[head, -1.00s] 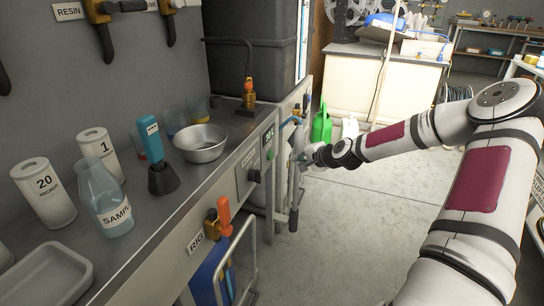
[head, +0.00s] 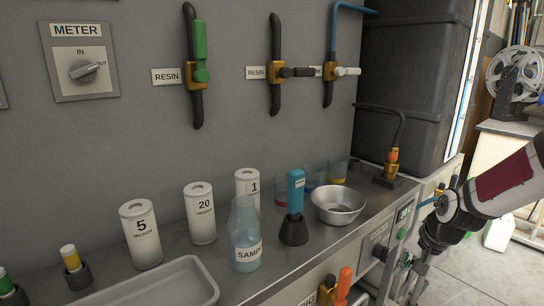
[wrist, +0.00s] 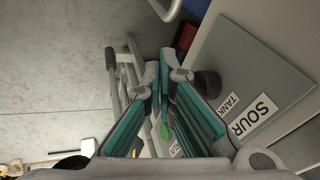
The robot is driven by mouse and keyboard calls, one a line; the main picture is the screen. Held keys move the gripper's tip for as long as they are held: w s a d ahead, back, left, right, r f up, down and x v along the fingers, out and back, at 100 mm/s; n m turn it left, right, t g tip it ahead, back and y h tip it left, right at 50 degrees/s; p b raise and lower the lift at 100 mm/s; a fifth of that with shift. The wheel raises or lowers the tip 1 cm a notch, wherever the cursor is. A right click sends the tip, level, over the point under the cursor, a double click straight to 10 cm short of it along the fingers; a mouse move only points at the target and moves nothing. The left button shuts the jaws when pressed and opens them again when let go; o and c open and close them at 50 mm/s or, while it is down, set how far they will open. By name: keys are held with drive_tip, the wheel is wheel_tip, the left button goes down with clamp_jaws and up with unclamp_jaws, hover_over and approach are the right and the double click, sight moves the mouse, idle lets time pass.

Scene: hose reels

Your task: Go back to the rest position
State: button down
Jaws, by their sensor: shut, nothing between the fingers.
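My gripper (head: 411,264) is at the lower right of the head view, in front of the right end of the bench front, with my arm reaching in from the right edge. In the wrist view my gripper (wrist: 164,72) has its teal-padded fingers angled together until the tips meet, with no object held. A grey panel (wrist: 255,75) labelled SOUR TANK lies to the right of the fingers in the wrist view. A dark round knob (wrist: 207,84) shows close beside the right finger; whether they touch I cannot tell.
Valves (head: 196,65) and a meter (head: 84,62) are on the wall. Bare floor (wrist: 60,80) lies left of the fingers.

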drive_tip(key=s+a+r+n+g+h, duration=0.1)
drive_tip(key=s+a+r+n+g, duration=0.1)
drive_tip(key=s+a+r, duration=0.6)
drive_tip(key=s+a+r+n+g+h, duration=0.15)
drive_tip(key=s+r, duration=0.35)
drive_tip(key=s, duration=0.6)
drive_tip(key=s+a+r+n+y, duration=0.1)
drive_tip(key=s+a+r+n, duration=0.1)
drive_tip(key=s, duration=0.7)
drive_tip(key=s+a+r+n, duration=0.2)
drive_tip(key=s, duration=0.8)
wheel_tip(320, 180, up, 32)
drive_tip(key=t+p, duration=0.3)
drive_tip(key=p, duration=2.7)
drive_tip(key=shift+w, duration=0.25)
